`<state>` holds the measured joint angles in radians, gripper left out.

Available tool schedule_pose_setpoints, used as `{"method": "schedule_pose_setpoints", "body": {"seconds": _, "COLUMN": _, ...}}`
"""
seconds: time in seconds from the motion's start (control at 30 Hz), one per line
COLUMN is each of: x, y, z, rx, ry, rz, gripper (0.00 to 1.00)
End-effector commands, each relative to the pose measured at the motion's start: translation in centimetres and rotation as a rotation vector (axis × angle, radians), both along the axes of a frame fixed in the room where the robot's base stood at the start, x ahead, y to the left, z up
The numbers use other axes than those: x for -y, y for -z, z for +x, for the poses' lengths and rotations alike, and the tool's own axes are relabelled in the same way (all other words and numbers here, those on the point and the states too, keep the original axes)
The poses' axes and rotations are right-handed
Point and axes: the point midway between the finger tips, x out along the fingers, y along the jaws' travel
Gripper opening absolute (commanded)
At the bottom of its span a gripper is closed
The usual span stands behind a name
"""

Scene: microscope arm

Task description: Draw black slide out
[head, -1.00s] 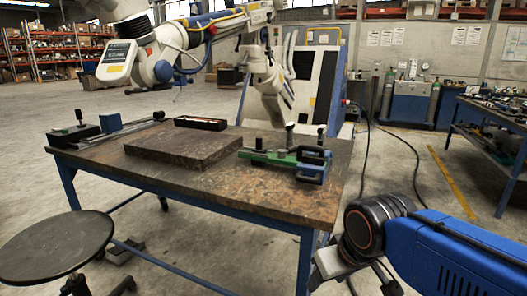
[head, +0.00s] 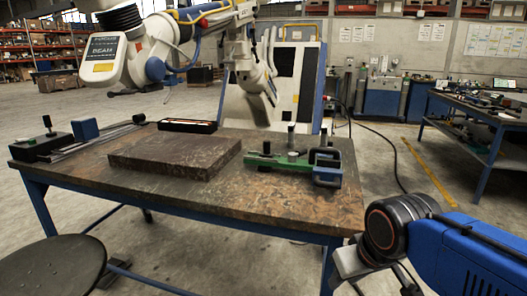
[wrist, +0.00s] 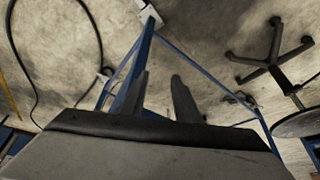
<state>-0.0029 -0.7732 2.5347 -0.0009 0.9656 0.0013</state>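On the workbench (head: 275,209), a black block with an upright knob (head: 40,146) stands at the left end of a long grey rail (head: 100,138). A blue block (head: 85,128) sits along that rail. A long black tray-like piece (head: 187,126) lies at the back edge. I cannot tell which black part is the slide. My gripper shows in the wrist view, its two dark fingers (wrist: 160,78) apart with nothing between them. It points at the floor and the bench's blue legs. In the head view, my blue arm is at lower right, away from these parts.
A thick brown slab (head: 175,156) lies mid-bench. A green fixture with dark clamps (head: 285,161) stands on the right. A round dark stool (head: 50,265) is at lower left. A large white robot arm (head: 150,45) hangs over the bench's back left. Cables cross the floor at right.

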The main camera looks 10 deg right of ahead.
Motion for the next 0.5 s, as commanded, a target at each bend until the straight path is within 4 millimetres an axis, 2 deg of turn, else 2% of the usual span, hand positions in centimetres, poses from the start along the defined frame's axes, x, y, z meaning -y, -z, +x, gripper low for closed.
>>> {"method": "schedule_pose_setpoints", "body": {"seconds": 0.03, "x": 0.0, "y": -0.2, "z": 0.3, "rx": 0.001, "ry": 0.003, "rz": 0.003, "gripper": 0.16}}
{"method": "schedule_pose_setpoints", "body": {"seconds": 0.1, "x": 0.0, "y": -0.9, "z": 0.9, "rx": 0.005, "ry": 0.013, "rz": 0.009, "gripper": 0.00}}
{"method": "schedule_pose_setpoints", "body": {"seconds": 0.27, "x": -0.2, "y": -3.8, "z": 4.0, "rx": 0.022, "ry": 0.060, "rz": 0.043, "gripper": 0.00}}
{"method": "schedule_pose_setpoints", "body": {"seconds": 0.5, "x": -0.4, "y": -9.2, "z": 10.6, "rx": 0.057, "ry": 0.158, "rz": 0.115, "gripper": 0.00}}
